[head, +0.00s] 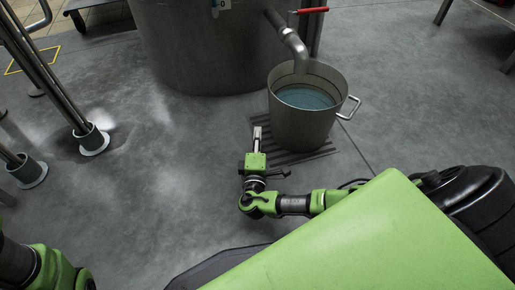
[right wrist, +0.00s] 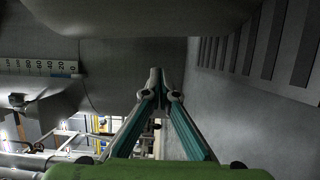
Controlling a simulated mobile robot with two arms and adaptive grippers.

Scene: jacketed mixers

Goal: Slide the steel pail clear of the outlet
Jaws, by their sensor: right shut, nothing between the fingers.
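The steel pail (head: 303,127) stands upright on the floor grate, with blue-tinted liquid inside and a handle (head: 349,107) on its right side. The outlet pipe (head: 292,43) comes from the large tank and ends over the pail's back rim. My right gripper (head: 258,133) is low beside the pail's left wall, its fingers together and empty. Whether it touches the pail I cannot tell. In the right wrist view the closed fingertips (right wrist: 158,76) are below a rounded grey surface, probably the pail (right wrist: 145,14). My left gripper is out of view.
The floor grate (head: 325,151) lies under the pail and also shows in the right wrist view (right wrist: 270,45). The large steel tank (head: 205,50) stands behind. A red valve handle (head: 312,10) is above the outlet. Steel legs (head: 92,139) stand at left. Floor right of the pail is clear.

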